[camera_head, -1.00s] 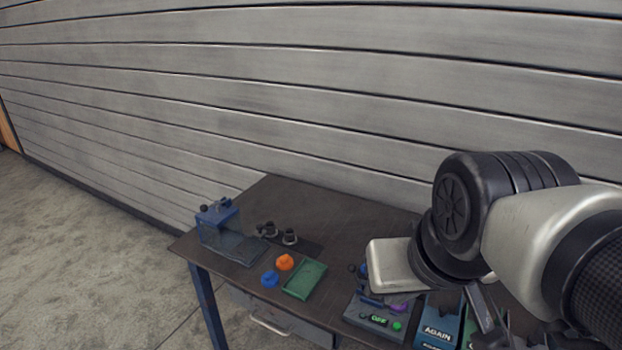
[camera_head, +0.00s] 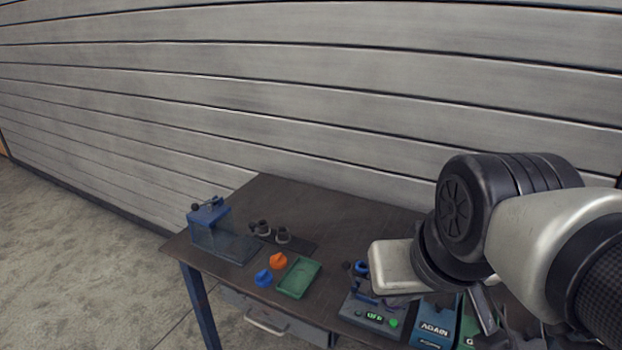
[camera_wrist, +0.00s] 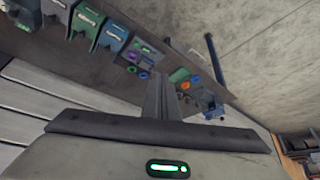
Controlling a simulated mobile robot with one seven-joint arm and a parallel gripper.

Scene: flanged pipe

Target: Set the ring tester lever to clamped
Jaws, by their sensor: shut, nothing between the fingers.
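The ring tester (camera_head: 374,314) is a grey box with a lit green display and a round green light, on the front of the dark bench. A blue fixture (camera_head: 366,289) stands on it, partly hidden by my arm. A dark knob beside the fixture may be the lever; its setting cannot be told. In the wrist view the tester (camera_wrist: 147,50) is small, beyond my fingertips. My gripper (camera_wrist: 160,80) is shut and empty, up above the bench and apart from the tester. In the head view my arm hides most of the gripper.
The bench (camera_head: 340,225) holds a blue stand with a clear box (camera_head: 215,230), dark fittings (camera_head: 283,236), an orange part (camera_head: 278,261), a blue part (camera_head: 264,278) and a green tray (camera_head: 298,278). A blue bin (camera_head: 435,322) marked AGAIN stands right of the tester. A plank wall rises behind.

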